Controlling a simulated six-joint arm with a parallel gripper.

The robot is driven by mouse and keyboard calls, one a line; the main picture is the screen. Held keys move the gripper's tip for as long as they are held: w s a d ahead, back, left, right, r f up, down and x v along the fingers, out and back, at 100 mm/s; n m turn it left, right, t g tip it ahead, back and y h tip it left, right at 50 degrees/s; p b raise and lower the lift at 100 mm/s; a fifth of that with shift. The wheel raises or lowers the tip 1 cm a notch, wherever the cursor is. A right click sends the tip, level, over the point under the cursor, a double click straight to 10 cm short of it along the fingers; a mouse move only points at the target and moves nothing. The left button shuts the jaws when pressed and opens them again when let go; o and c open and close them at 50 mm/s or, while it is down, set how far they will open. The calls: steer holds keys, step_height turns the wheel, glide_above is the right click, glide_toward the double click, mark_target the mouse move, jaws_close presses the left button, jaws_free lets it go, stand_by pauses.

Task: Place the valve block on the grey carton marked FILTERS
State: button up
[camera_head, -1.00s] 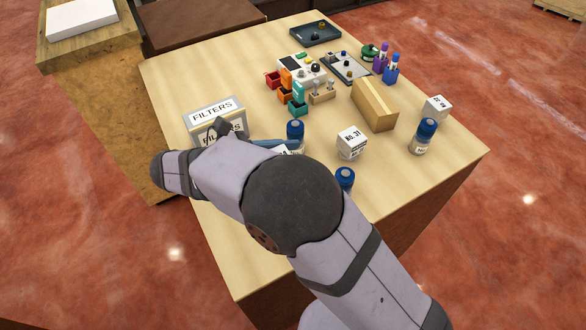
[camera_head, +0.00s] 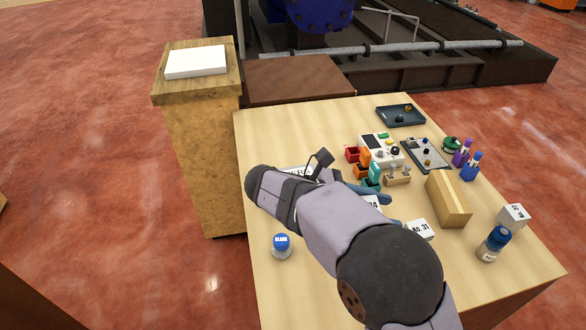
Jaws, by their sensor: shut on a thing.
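The grey carton marked FILTERS (camera_head: 299,170) is mostly hidden behind my arm; only a strip of its pale, lettered top shows. My gripper (camera_head: 321,160) shows only as a dark part at the far end of my arm, beside that strip in the picture. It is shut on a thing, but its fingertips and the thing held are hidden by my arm. I cannot make out the valve block. I cannot tell whether the gripper is above the carton or beside it.
A blue-capped bottle (camera_head: 281,246) stands left of my arm.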

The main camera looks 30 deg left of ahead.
steer(key=w+a+r+n+t+y, duration=0.2)
steer(key=w+a+n+y, duration=0.2)
steer(key=a, duration=0.3)
steer(key=w+a+r+n+t+y+p, duration=0.1)
steer(key=w+a+r+n+t+y, duration=0.2)
steer(key=a, duration=0.5)
steer(key=w+a+r+n+y, duration=0.2)
steer(key=w+a+n+y, duration=0.25)
steer(key=a, duration=0.25)
steer(key=s+a+n+y, duration=0.1)
steer(key=a+n+y, duration=0.3)
steer(key=a, duration=0.2)
step_height(320, 180, down, 10)
steer(key=p, duration=0.1)
steer(key=shift+s+f+g+y, duration=0.15)
steer(key=shift+g+y, duration=0.15)
steer(key=shift+y, duration=0.05)
steer(key=shift+f, duration=0.2)
steer(key=o, duration=1.5)
steer(key=shift+d, duration=0.1)
steer(key=shift+s+r, duration=0.1)
steer(key=shift+s, duration=0.05)
